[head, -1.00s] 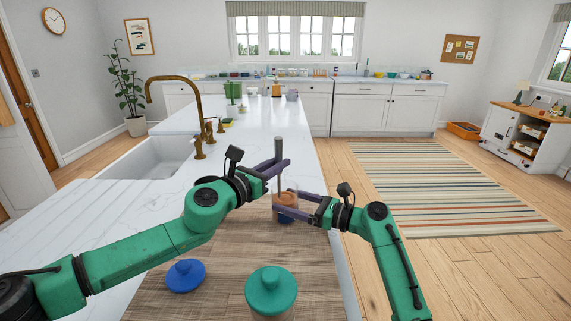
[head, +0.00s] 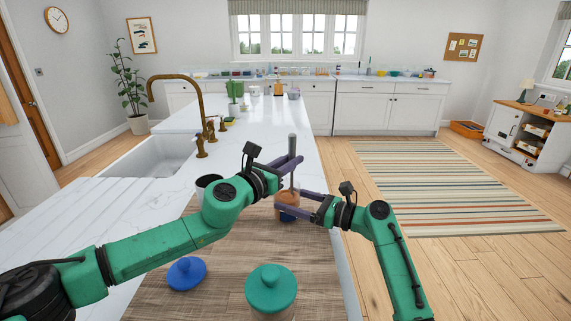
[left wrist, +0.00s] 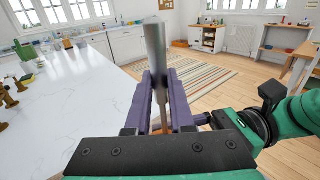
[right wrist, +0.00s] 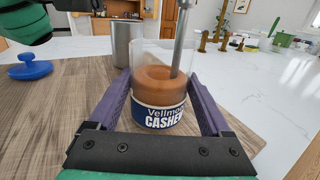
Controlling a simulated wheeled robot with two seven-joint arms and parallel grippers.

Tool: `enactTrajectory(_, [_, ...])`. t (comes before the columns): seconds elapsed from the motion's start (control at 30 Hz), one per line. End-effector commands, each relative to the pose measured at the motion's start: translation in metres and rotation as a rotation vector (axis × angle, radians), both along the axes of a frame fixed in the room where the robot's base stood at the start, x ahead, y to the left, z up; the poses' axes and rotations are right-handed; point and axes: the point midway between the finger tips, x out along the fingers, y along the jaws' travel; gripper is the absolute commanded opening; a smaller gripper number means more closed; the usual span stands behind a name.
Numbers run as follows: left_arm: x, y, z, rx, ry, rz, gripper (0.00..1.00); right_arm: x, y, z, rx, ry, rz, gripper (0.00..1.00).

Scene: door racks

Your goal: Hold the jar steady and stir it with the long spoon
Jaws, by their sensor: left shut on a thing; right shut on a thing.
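The jar (head: 288,214) is clear, with brown contents and a dark blue label. It stands upright on the wooden board, and its label reads "CASHEW" in the right wrist view (right wrist: 157,117). My right gripper (head: 284,200) is shut on the jar, one finger on each side. My left gripper (head: 293,163) is above it, shut on the grey handle of the long spoon (head: 292,145). The spoon is near upright; in the right wrist view (right wrist: 178,50) it tilts slightly and enters the brown contents. Its lower end is hidden there.
A blue lid (head: 186,275) and a teal-lidded canister (head: 270,287) sit on the near board (head: 225,262). A grey metal cup (right wrist: 127,45) stands close to the jar, behind my left arm in the head view. A sink (head: 150,157) and brass faucet lie left.

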Motion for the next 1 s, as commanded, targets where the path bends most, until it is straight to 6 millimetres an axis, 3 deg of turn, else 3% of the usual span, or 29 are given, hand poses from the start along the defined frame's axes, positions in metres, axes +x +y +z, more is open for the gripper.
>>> enactTrajectory(0.1, [0.006, 0.014, 0.000, 0.001, -0.001, 0.006, 0.00, 0.000, 0.000, -0.001, -0.001, 0.002, 0.000, 0.09])
enactTrajectory(0.27, [-0.008, 0.012, 0.000, 0.003, -0.002, 0.002, 0.00, 0.000, 0.000, -0.001, -0.001, 0.002, 0.000, 0.09])
enactTrajectory(0.57, [-0.010, 0.012, 0.001, 0.002, -0.003, 0.002, 0.00, 0.000, 0.000, -0.001, -0.001, 0.002, 0.000, 0.09])
enactTrajectory(1.0, [-0.010, 0.011, 0.033, 0.001, -0.005, 0.002, 0.00, 0.000, 0.000, -0.001, -0.001, 0.002, 0.000, 0.09])
